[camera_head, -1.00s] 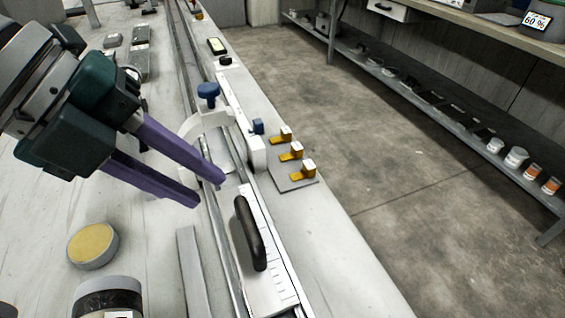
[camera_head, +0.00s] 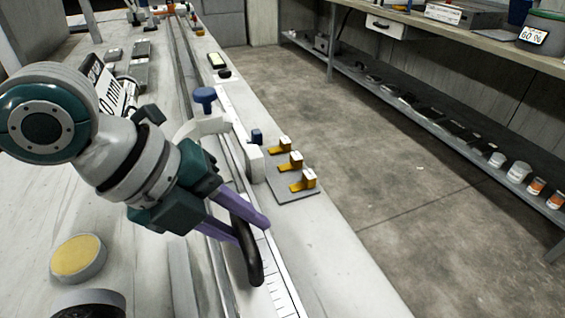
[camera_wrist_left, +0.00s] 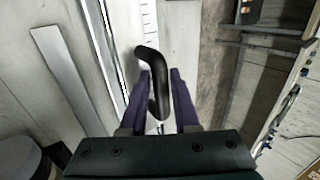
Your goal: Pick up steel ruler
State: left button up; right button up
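The steel ruler (camera_head: 279,285) is a pale strip with dark graduation marks, lying lengthwise along the bench rail. A black arched handle (camera_head: 255,265) stands over it. My left gripper (camera_head: 254,232) is at the handle, its two purple fingers open on either side of it. In the left wrist view, the handle (camera_wrist_left: 151,60) runs between the fingers (camera_wrist_left: 160,78), and narrow gaps seem to remain. Part of the ruler and handle is hidden behind the fingers. My right gripper is not in view.
A white clamp with a blue knob (camera_head: 204,96) stands on the rail beyond the gripper. A grey plate with orange-and-white blocks (camera_head: 291,160) lies to the right. A round yellow-topped tin (camera_head: 78,258) is at left. A plain grey strip (camera_wrist_left: 60,70) lies beside the rail.

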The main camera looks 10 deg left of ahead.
pick_arm(q)
jog(key=shift+c, duration=0.3)
grip_shut()
jog(key=shift+r, duration=0.1)
dwell(1.0)
